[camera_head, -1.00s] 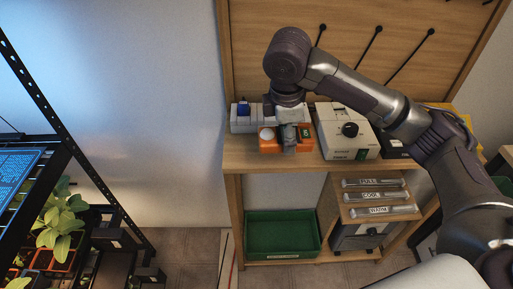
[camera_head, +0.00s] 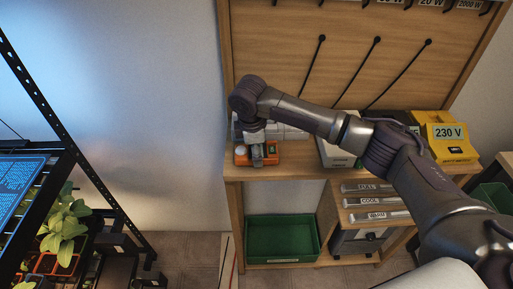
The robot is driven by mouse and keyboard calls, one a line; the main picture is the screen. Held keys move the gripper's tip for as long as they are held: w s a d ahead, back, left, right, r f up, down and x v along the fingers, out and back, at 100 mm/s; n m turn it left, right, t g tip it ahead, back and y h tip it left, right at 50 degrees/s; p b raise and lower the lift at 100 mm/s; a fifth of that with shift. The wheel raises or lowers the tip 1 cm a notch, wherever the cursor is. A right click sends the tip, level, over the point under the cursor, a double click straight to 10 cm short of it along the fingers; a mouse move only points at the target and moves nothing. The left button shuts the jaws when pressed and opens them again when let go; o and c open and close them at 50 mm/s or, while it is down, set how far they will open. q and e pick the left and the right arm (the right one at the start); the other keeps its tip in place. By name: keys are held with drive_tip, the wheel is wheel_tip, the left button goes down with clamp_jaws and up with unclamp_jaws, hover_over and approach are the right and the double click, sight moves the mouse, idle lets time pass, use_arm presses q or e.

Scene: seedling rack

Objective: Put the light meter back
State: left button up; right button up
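The light meter (camera_head: 242,155) looks like a small orange device with a white dome and a dark greenish window. It is at the left end of the wooden bench top, close to the front edge. My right gripper (camera_head: 258,157) reaches down onto it from above, with its fingers around the middle of the orange body, shut on it. I cannot tell whether the device touches the bench top or hangs just above it. My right wrist hides part of the space behind. My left gripper is not in view.
White boxes (camera_head: 291,132) stand behind the light meter, partly covered by my arm. A yellow 230 V unit (camera_head: 447,140) stands at the right. Below are a green tray (camera_head: 282,239) and labelled tubes (camera_head: 372,202). A plant rack (camera_head: 50,125) is at the left.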

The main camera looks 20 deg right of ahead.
drive_tip(key=o, duration=1.5)
drive_tip(key=shift+f, duration=0.1)
wheel_tip(320, 180, up, 12)
drive_tip(key=s+a+b, duration=0.1)
drive_tip(key=shift+s+a, duration=0.2)
drive_tip(key=shift+a, duration=0.1)
